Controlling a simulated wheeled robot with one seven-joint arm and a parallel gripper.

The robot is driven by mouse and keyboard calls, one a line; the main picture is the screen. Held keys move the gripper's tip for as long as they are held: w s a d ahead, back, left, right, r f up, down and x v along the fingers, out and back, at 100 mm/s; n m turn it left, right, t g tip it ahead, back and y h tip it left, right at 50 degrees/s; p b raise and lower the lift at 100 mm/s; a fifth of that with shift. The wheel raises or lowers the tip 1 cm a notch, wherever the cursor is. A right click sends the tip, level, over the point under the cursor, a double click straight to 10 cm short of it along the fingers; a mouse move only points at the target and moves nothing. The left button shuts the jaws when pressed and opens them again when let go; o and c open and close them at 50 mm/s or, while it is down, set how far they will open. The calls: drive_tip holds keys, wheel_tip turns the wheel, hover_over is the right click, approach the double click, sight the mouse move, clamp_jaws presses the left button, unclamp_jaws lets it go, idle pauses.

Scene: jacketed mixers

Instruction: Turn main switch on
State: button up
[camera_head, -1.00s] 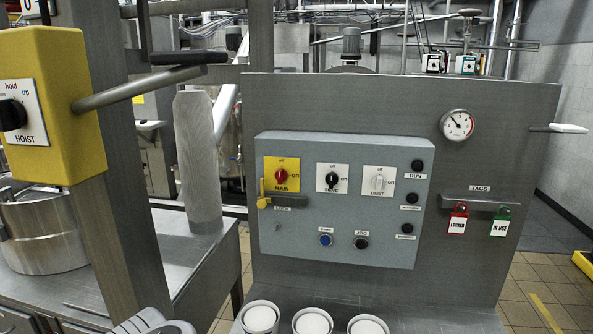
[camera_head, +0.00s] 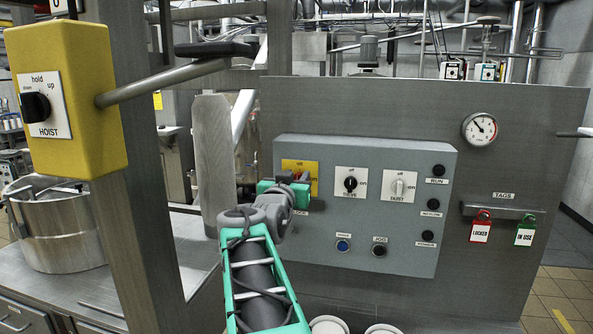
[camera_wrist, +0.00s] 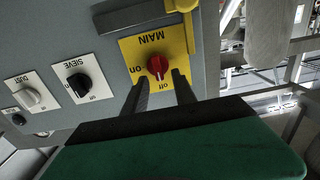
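The main switch is a red knob (camera_wrist: 157,67) on a yellow plate marked MAIN, on and off. The wrist view shows it upside down; the knob's exact setting is hard to tell. In the head view, my gripper (camera_head: 296,181) covers much of the yellow plate (camera_head: 300,164). In the wrist view, my gripper (camera_wrist: 160,90) is open. Its two dark fingers point at the plate, one on each side of the knob and just short of it. Contact with the knob is not visible.
The black SIEVE knob (camera_head: 350,183) and white DUST knob (camera_head: 398,187) share the grey panel (camera_head: 400,250). A yellow hoist box (camera_head: 85,120) with a projecting handle is at the left.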

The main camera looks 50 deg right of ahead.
drive_tip(key=shift+w+d, duration=0.2)
drive_tip(key=shift+d, duration=0.3)
drive_tip(key=shift+a, duration=0.1)
clamp_jaws()
